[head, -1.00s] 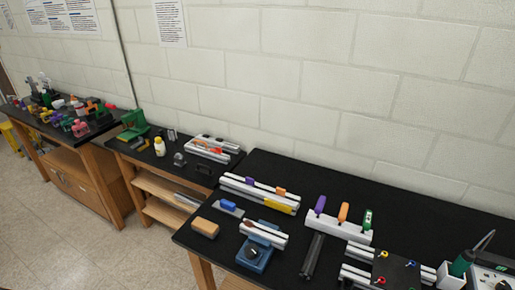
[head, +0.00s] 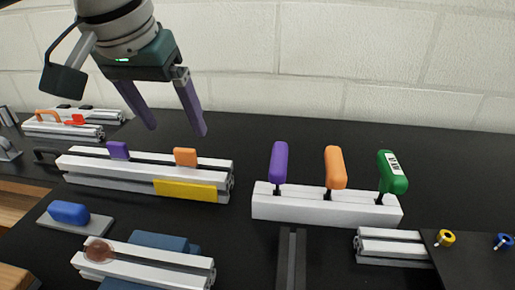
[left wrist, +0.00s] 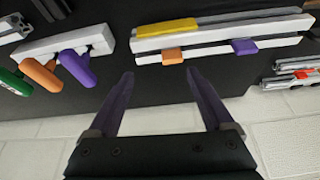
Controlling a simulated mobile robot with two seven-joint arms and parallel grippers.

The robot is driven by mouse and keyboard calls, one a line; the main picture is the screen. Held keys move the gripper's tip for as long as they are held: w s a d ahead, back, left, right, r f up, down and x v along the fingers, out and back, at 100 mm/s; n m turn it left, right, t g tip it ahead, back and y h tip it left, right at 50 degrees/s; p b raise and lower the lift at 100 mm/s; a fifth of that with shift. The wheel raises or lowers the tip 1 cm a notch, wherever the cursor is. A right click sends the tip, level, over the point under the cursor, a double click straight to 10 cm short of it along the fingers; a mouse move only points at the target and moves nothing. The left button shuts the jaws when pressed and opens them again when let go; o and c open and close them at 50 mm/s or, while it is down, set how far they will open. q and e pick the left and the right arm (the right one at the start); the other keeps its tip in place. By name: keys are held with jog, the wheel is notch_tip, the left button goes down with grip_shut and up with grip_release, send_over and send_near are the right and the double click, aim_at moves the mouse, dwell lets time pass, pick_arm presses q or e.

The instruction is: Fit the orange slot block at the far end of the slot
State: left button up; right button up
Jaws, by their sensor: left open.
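The orange slot block (head: 185,157) sits at the slot of a white extrusion (head: 140,175), near its right end. It also shows in the left wrist view (left wrist: 172,56). A purple block (head: 119,150) sits farther left along the same extrusion and shows in the left wrist view (left wrist: 245,46). My left gripper (head: 176,131) is open and empty, with its two purple fingers pointing down above the extrusion. In the left wrist view, the orange block lies just beyond the open fingertips (left wrist: 160,74), apart from them. My right gripper is out of view.
A yellow piece (head: 185,190) is on the extrusion's near side. A white rack (head: 325,208) with purple, orange and green handles stands to the right. A blue block (head: 69,212) and another extrusion (head: 145,265) lie in front. The black table behind is clear.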

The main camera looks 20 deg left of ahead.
aim_at(183, 154)
pick_arm(q)
jog(key=shift+n, duration=0.5)
jog(key=f, duration=0.1)
jog(key=w+a+f+b, duration=0.1)
jog(key=f, duration=0.1)
jog(key=w+a+f, duration=0.1)
jog(key=f, duration=0.1)
jog(key=shift+w+f, duration=0.15)
jog(key=shift+w, duration=0.1)
jog(key=x, duration=0.3)
jog(key=b+x, duration=0.1)
jog(key=x, duration=0.1)
jog(key=shift+a+f, duration=0.15)
jog(key=shift+a, duration=0.2)
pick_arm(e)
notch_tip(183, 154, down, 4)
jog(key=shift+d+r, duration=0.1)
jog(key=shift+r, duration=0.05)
pick_arm(q)
grip_shut()
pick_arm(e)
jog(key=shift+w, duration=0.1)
